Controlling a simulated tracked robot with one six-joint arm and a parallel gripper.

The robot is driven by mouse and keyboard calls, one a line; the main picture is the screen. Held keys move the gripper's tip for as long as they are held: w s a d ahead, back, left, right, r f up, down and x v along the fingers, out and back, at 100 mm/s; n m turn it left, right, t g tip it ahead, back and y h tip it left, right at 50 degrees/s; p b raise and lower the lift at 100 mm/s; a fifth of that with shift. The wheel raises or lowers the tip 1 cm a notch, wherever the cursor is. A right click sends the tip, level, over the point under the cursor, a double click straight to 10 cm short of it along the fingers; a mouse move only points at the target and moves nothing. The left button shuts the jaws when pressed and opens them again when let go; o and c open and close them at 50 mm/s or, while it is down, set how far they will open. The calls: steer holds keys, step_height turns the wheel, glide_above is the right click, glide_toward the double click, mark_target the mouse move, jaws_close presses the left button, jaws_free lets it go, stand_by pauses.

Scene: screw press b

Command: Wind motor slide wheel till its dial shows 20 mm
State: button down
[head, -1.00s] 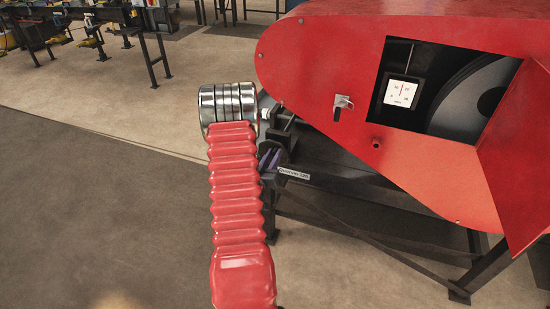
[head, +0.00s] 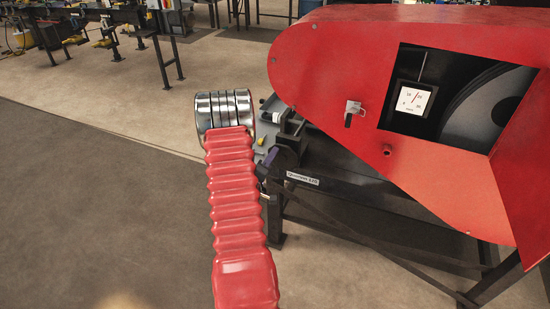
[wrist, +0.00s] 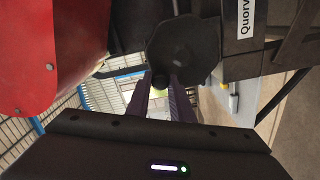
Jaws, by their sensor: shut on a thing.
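The motor slide wheel (wrist: 185,50) is a dark, many-sided disc at top centre in the wrist view. My gripper (wrist: 160,88) reaches up to its lower edge, with its purple-grey fingers closed around a small dark knob there (wrist: 160,81). In the head view the gripper (head: 268,160) is a small dark patch beside the frame, mostly hidden. The dial (head: 412,99) is a white gauge inside the red guard's opening. Its red needle leans right of upright, between the two upper figures; the exact reading is too small to tell.
The red guard (head: 350,60) fills the upper right, with a small latch (head: 354,110) on its face. A labelled dark frame (head: 310,181) runs below it. A workbench (head: 110,18) stands far back left. The floor at left is clear.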

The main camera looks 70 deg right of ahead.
steer(key=w+f+n, duration=0.3)
steer(key=f+n, duration=0.2)
steer(key=n, duration=0.9)
steer(key=shift+f, duration=0.2)
steer(key=shift+d, duration=0.1)
steer(key=c, duration=1.6)
jaws_free()
steer(key=shift+o, duration=0.2)
steer(key=w+a, duration=0.1)
steer(key=a, duration=1.2)
steer(key=shift+a, duration=0.35)
steer(key=shift+w, duration=0.1)
